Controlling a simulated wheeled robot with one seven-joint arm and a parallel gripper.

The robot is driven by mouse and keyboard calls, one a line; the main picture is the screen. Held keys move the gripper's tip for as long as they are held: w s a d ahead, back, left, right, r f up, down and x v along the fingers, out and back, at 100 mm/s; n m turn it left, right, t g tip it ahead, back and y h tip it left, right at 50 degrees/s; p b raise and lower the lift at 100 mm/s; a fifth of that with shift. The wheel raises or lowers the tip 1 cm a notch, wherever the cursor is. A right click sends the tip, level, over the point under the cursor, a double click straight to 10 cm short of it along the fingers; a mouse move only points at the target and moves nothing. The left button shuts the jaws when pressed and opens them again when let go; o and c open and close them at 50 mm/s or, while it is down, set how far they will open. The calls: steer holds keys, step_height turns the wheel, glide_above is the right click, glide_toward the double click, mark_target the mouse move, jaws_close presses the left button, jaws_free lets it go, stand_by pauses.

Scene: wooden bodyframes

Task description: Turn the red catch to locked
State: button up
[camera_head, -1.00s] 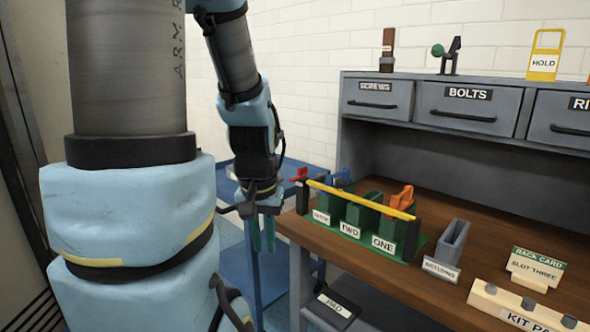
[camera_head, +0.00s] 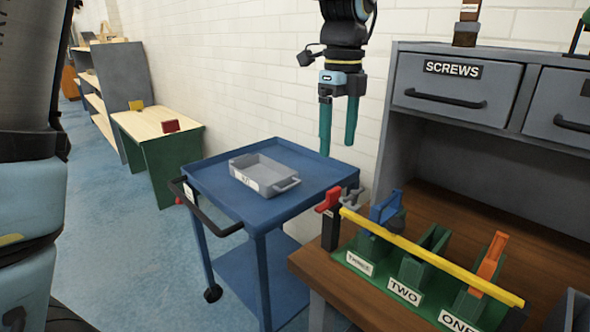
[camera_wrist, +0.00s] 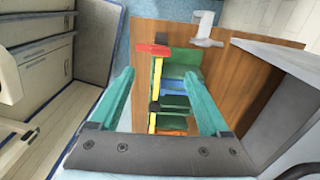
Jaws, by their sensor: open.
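The red catch (camera_head: 328,200) sits on top of a dark post at the left end of a yellow bar (camera_head: 425,255). The bar runs across the front of a green rack (camera_head: 422,292) with slots labelled THREE, TWO and ONE. A blue tool (camera_head: 386,208) stands in slot THREE and an orange one (camera_head: 489,260) in slot ONE; slot TWO looks empty. My gripper (camera_head: 338,146) is open and empty, teal fingers pointing down, above the catch and touching nothing. In the wrist view the catch (camera_wrist: 153,50) lies across the bar's end, just beyond the fingertips (camera_wrist: 160,74).
A blue cart (camera_head: 215,180) with a grey tray (camera_head: 262,176) stands to the left. There is free air around my gripper.

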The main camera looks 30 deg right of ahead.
mark_target(334, 189)
step_height(334, 189, down, 11)
steer(key=shift+r+p, duration=0.2)
steer(key=shift+p, duration=0.5)
jaws_close()
stand_by(0.4)
